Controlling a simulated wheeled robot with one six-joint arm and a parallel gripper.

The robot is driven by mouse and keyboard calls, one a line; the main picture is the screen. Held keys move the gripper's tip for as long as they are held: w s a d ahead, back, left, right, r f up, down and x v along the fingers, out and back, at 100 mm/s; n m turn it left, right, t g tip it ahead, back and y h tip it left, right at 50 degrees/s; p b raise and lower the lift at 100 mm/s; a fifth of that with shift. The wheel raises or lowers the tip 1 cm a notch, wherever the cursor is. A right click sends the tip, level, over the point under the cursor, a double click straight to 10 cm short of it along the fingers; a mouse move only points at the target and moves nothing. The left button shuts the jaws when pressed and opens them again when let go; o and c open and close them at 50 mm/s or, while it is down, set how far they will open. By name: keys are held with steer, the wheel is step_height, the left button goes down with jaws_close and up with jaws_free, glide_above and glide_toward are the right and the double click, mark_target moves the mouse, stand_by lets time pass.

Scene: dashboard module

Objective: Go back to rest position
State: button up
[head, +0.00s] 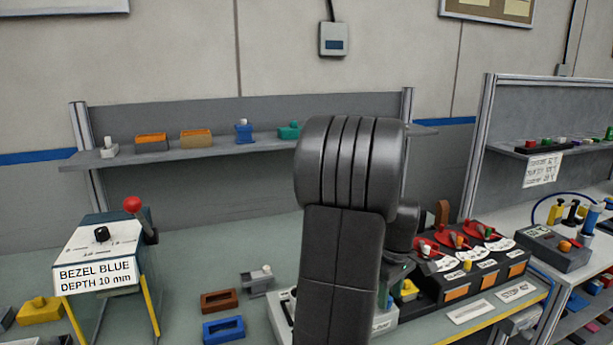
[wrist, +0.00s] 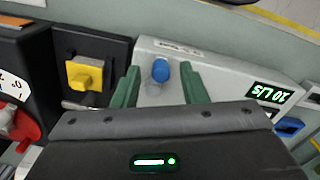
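My gripper (wrist: 161,82) shows in the wrist view with its two green fingers spread apart. A blue knob (wrist: 160,70) stands in the gap between the fingers, with clear space on both sides. In the head view my dark arm fills the middle and hides most of the gripper and the grey box.
A black module with a yellow knob (wrist: 84,74) stands left of the grey box. A red-and-black dial panel (head: 475,265) is right of my arm. A labelled box with a red-tipped lever (head: 133,204) stands left. Brown (head: 219,299) and blue (head: 223,330) bezels lie on the bench.

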steer(key=shift+f, duration=0.4)
step_height(320, 180, up, 14)
step_height(320, 180, down, 14)
steer(key=shift+s+r, duration=0.1)
steer(key=shift+a+f+m, duration=0.1)
steer(key=shift+f+m, duration=0.1)
steer(key=shift+m, duration=0.1)
steer(key=shift+s+a+r+m+b, duration=0.1)
steer(key=shift+a+m+b, duration=0.35)
steer(key=shift+m, duration=0.85)
